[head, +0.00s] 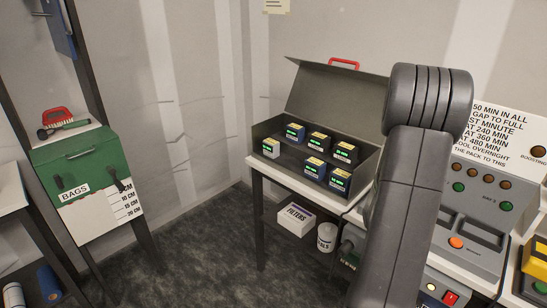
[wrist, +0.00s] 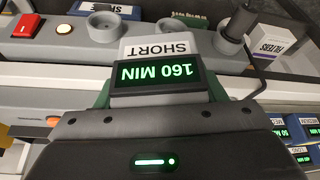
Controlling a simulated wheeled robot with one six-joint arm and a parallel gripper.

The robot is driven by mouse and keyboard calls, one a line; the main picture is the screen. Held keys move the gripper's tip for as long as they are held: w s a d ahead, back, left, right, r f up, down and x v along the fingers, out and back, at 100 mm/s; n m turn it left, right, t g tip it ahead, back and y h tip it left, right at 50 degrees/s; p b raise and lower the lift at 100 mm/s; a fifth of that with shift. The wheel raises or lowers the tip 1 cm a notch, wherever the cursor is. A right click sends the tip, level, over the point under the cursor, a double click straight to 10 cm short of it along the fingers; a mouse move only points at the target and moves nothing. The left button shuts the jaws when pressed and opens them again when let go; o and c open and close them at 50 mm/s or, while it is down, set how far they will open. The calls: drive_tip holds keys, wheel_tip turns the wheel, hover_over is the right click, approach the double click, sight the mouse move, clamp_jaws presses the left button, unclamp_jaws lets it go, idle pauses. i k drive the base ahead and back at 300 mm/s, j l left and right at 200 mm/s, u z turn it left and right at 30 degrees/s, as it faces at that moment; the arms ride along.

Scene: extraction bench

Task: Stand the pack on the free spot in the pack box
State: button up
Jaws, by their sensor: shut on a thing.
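In the wrist view my gripper (wrist: 160,92) is shut on a pack (wrist: 160,50) with a pale top marked SHORT and a lit green display reading 160 MIN. The pack lies between the two fingers, over the grey equipment. In the head view the pack box (head: 326,95) stands on a bench with its grey lid open. It holds two rows of packs with green displays. The front row has a bare gap between the pale pack (head: 270,149) at left and a blue pack (head: 314,168). My arm hides my gripper in the head view.
A grey charging panel (head: 468,222) with buttons stands at right, beyond my arm. Below the bench are a FILTERS box (head: 296,219) and a white tub (head: 327,237). A green bag cabinet (head: 85,160) is at left. The floor between is clear.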

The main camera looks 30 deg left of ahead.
sight(292, 165)
drive_tip(key=i+j, duration=0.1)
drive_tip(key=j, duration=0.9)
drive_tip(key=i+j, duration=0.15)
drive_tip(key=j, duration=0.8)
drive_tip(key=i, duration=0.05)
